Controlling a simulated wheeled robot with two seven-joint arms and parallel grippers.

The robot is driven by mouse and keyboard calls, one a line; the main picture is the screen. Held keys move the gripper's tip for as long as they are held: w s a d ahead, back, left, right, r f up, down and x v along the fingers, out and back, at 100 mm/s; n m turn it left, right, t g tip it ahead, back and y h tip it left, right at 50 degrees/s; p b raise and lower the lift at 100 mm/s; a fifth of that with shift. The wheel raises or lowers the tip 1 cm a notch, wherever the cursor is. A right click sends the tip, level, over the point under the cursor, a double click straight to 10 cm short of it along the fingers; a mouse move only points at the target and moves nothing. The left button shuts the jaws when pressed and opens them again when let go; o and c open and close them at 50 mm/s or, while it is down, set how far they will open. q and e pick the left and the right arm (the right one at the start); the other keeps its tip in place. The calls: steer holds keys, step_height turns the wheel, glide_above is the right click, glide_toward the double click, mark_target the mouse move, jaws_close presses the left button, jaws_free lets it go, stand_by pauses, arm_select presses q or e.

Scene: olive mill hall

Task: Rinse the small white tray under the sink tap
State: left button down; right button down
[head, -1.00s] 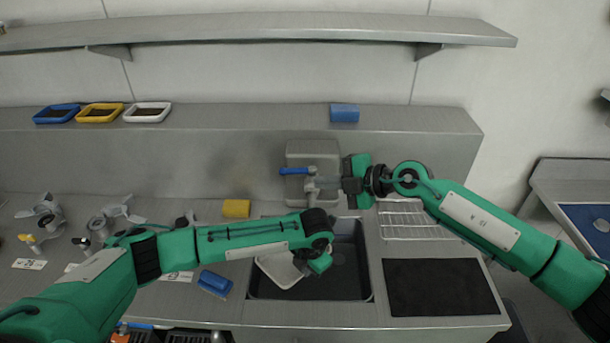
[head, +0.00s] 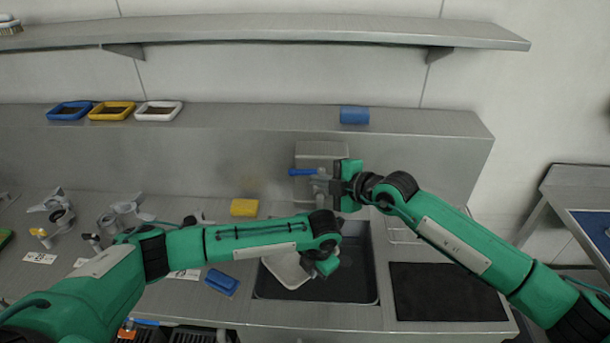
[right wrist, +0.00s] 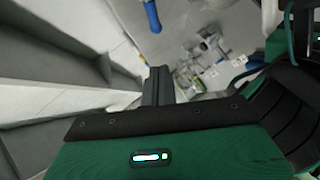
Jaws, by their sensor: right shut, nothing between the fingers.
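A small white tray (head: 284,266) is tilted inside the dark sink basin (head: 352,282). My left gripper (head: 325,266) is over the basin at the tray's right edge. Its fingers are hidden by my wrist, so I cannot see whether they grip the tray. The tap (head: 322,186) stands behind the basin, with a blue lever (head: 303,172) pointing left. My right gripper (head: 334,188) is shut and empty, just right of the tap. In the right wrist view its fingers (right wrist: 156,85) are together and the blue lever (right wrist: 152,15) is beyond them. I see no clear water stream.
A yellow sponge (head: 244,207) and a blue block (head: 221,281) lie left of the sink. A dark mat (head: 447,291) and a wire rack (head: 402,230) are on the right. Blue, yellow and white trays (head: 158,111) with dark contents and a blue roll (head: 354,115) sit on the ledge.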

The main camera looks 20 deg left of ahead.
mark_target(296, 173)
steer(key=w+a+f, duration=0.2)
steer(key=w+a, duration=0.1)
steer(key=w+a+f, duration=0.1)
steer(key=a, duration=0.1)
steer(key=shift+w+a+f, duration=0.2)
steer(key=shift+w+f, duration=0.1)
steer(key=shift+w, duration=0.05)
steer(key=shift+w+a, duration=0.1)
steer(key=shift+w+a+f, duration=0.15)
steer(key=shift+w+a, duration=0.05)
steer(key=shift+w, duration=0.15)
arm_select(q)
steer(key=shift+s+d+r, duration=0.1)
steer(key=shift+s+d, duration=0.05)
arm_select(e)
steer(key=shift+s, duration=0.1)
